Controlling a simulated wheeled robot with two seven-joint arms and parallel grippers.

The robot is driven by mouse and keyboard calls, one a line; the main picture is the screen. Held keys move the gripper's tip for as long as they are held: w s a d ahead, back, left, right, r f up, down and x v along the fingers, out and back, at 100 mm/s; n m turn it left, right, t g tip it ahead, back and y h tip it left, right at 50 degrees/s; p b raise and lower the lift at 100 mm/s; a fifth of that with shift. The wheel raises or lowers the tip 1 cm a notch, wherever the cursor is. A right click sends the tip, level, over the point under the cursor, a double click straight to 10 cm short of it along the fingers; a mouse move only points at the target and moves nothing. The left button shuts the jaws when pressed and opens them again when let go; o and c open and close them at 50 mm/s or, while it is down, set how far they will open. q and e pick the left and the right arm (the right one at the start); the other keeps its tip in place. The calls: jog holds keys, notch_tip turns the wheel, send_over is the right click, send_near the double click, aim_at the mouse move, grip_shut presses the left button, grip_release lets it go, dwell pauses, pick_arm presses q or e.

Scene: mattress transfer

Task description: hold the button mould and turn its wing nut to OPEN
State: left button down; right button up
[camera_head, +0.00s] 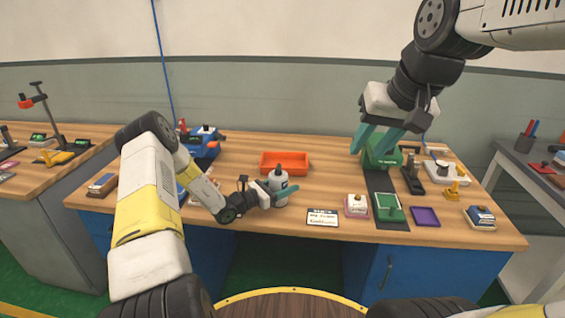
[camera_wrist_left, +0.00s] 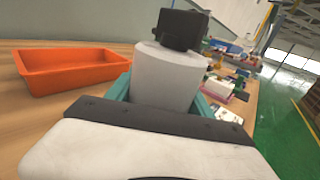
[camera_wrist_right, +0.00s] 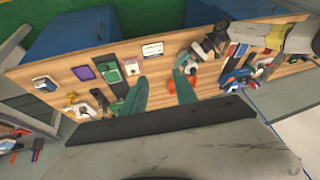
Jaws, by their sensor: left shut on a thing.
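The button mould is a pale grey cylinder (camera_head: 279,188) standing near the front middle of the bench. Its black wing nut (camera_head: 278,172) is on top; in the left wrist view the nut (camera_wrist_left: 180,29) looks like a dark block. My left gripper (camera_head: 281,194) is shut on the mould's body, with teal fingers on both sides of the cylinder (camera_wrist_left: 165,82) in the left wrist view. My right gripper (camera_head: 377,139) is open and empty, raised well above the bench to the right of the mould. Its spread fingers show in the right wrist view (camera_wrist_right: 160,90). I cannot read any OPEN marking.
An orange tray (camera_head: 285,157) lies behind the mould. A printed card (camera_head: 322,217) lies to its right. Further right are a green press (camera_head: 383,154), a green block (camera_head: 389,208) and a purple tray (camera_head: 425,216). Bare bench lies between the mould and the press.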

jog(key=w+a+r+g, duration=0.1)
jog(key=w+a+r, duration=0.15)
jog(key=w, duration=0.55)
jog(key=m+g+h, duration=0.2)
jog(key=g, duration=0.2)
send_over(278, 166)
notch_tip(278, 166, down, 15)
notch_tip(278, 166, down, 11)
jog(key=shift+f, duration=0.2)
grip_shut()
